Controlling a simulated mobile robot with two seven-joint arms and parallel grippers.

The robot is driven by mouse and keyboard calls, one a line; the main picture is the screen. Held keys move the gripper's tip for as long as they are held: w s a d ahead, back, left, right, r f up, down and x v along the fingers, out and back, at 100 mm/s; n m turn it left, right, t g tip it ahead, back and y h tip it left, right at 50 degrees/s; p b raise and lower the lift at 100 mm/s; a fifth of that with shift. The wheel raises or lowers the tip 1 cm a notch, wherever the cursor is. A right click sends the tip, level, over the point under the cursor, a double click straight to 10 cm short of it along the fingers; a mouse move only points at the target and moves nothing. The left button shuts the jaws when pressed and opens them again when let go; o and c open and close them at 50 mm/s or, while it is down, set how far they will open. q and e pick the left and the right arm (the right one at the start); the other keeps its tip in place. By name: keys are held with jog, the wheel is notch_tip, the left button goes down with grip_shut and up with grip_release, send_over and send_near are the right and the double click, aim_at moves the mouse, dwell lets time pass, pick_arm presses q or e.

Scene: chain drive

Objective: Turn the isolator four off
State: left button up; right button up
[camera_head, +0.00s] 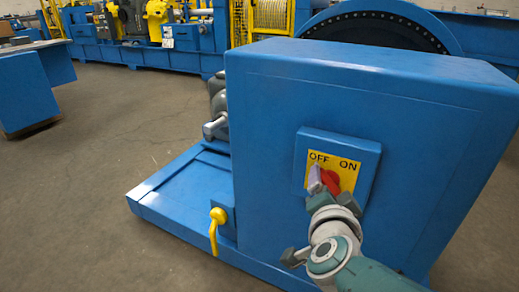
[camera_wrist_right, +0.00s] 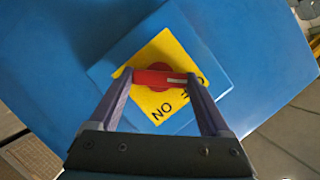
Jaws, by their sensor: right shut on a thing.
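The isolator is a red rotary handle (camera_head: 331,181) on a yellow plate (camera_head: 347,177) marked OFF on the left and ON on the right, on the front of a blue cabinet. My right gripper (camera_head: 325,186) reaches it from below in the head view. In the right wrist view, the red handle (camera_wrist_right: 160,77) lies crosswise between the two fingers of my right gripper (camera_wrist_right: 160,79), which is shut on it. A white mark on the handle's right end lies by the partly hidden OFF. The isolator's number is not readable. My left gripper is not in view.
The blue cabinet (camera_head: 280,120) fills the right of the head view. A yellow hooked fitting (camera_head: 215,228) sticks out at its lower left, above a blue base (camera_head: 175,195). Grey floor (camera_head: 100,130) is clear at left. A blue bench (camera_head: 35,80) stands far left.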

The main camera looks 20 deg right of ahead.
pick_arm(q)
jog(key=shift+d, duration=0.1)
pick_arm(e)
jog(key=o, duration=1.2)
